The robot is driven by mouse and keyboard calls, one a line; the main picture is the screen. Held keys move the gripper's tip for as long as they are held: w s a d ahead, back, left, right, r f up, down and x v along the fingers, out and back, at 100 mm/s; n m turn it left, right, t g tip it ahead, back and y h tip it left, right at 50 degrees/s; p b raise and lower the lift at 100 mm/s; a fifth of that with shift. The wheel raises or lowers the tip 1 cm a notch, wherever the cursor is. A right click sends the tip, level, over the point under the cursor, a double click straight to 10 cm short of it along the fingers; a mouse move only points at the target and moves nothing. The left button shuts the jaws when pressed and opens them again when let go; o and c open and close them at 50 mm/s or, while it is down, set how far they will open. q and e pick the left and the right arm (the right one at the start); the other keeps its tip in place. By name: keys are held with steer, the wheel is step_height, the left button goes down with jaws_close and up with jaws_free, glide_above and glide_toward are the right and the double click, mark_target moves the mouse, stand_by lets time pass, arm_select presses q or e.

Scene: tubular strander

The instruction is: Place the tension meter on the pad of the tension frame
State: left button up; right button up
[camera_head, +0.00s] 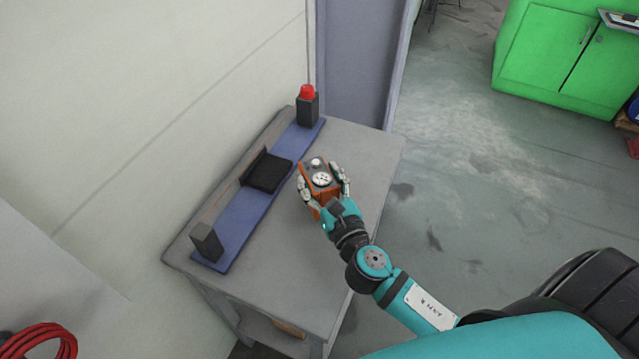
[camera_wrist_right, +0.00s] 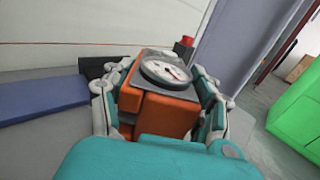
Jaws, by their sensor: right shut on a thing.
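The tension meter (camera_head: 319,179) is an orange box with a grey top and a round white dial. My right gripper (camera_head: 324,186) is shut on it, with one finger on each side. The right wrist view shows the meter (camera_wrist_right: 160,105) between the fingers, dial facing up. The tension frame is a blue base strip (camera_head: 245,221) on the grey table, with a dark block at each end. Its black pad (camera_head: 267,172) lies mid-strip with a raised back edge. The gripper and meter are right of the pad, apart from it in the head view. My left gripper is not in view.
The frame's far block carries a red knob (camera_head: 307,91); the near block (camera_head: 206,242) is plain. The grey table (camera_head: 373,152) has bare room right of the frame. A wall runs behind it. A green cabinet (camera_head: 548,55) stands far right and a red coil (camera_head: 47,342) lies lower left.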

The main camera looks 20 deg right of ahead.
steer(key=shift+w+d, duration=0.15)
steer(key=shift+w, duration=0.25)
steer(key=shift+f+b, duration=0.8)
steer(key=shift+f, duration=0.95)
steer(key=shift+f, duration=0.15)
steer(key=o, duration=1.5)
steer(key=shift+o, duration=0.2)
